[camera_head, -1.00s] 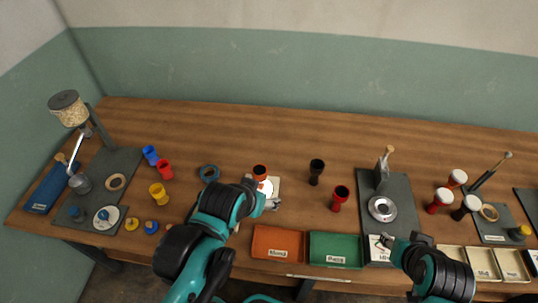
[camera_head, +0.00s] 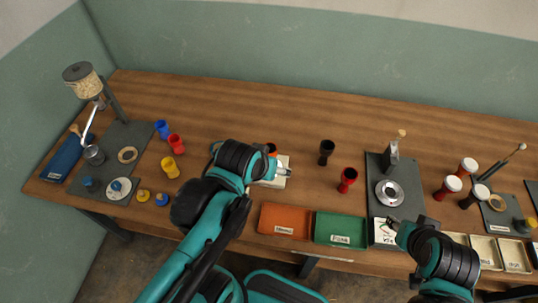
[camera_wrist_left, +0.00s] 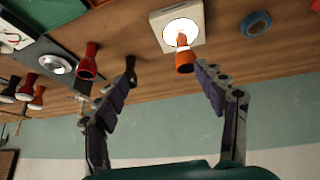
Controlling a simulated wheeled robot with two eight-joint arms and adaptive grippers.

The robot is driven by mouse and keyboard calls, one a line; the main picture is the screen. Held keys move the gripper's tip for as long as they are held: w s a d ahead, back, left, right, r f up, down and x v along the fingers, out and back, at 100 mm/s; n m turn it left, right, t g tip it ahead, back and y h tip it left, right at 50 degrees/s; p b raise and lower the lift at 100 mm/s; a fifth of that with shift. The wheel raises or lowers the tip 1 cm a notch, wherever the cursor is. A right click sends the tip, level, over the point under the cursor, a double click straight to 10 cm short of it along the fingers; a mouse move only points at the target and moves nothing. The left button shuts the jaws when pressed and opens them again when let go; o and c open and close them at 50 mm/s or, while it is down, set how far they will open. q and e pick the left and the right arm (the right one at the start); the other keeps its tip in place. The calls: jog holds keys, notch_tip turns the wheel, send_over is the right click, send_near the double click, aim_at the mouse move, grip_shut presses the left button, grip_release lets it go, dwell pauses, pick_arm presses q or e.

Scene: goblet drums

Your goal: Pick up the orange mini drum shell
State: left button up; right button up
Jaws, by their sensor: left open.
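The orange mini drum shell (camera_wrist_left: 184,58) stands at the edge of a pale square pad with a bright round face (camera_wrist_left: 182,28) in the left wrist view. In the head view only a sliver of the shell (camera_head: 271,148) shows behind my left arm. My left gripper (camera_wrist_left: 165,70) is open and empty. Its fingers point toward the shell, which appears beyond them, nearer the right-hand fingertip. I cannot tell the exact gap.
A black shell (camera_head: 326,152) and a red shell (camera_head: 347,180) stand right of the pad. Orange (camera_head: 286,219) and green (camera_head: 341,229) trays lie at the front edge. A blue ring (camera_wrist_left: 256,25) lies beside the pad. Blue, red and yellow shells (camera_head: 171,167) stand left.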

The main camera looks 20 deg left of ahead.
pick_arm(q)
jog(key=w+a+r+n+g+p, duration=0.2)
jog(key=w+n+g+p, duration=0.15)
jog(key=w+n, duration=0.35)
jog(key=n+g+p, duration=0.3)
jog(key=n+p, duration=0.1)
jog(key=n, duration=0.3)
send_over(271, 146)
notch_tip(271, 146, down, 6)
jog(key=shift+f, duration=0.1)
jog(key=shift+w+f, duration=0.1)
jog(key=shift+f, duration=0.15)
jog(key=f+b, duration=0.1)
jog(key=f, duration=0.4)
jog(key=s+f+b, duration=0.1)
jog(key=f, duration=0.1)
jog(key=shift+f+b, duration=0.3)
jog(key=shift+f, duration=0.05)
jog(key=shift+s, duration=0.1)
jog(key=c, duration=1.4)
jog(key=shift+o, duration=0.2)
jog(key=shift+r, duration=0.15)
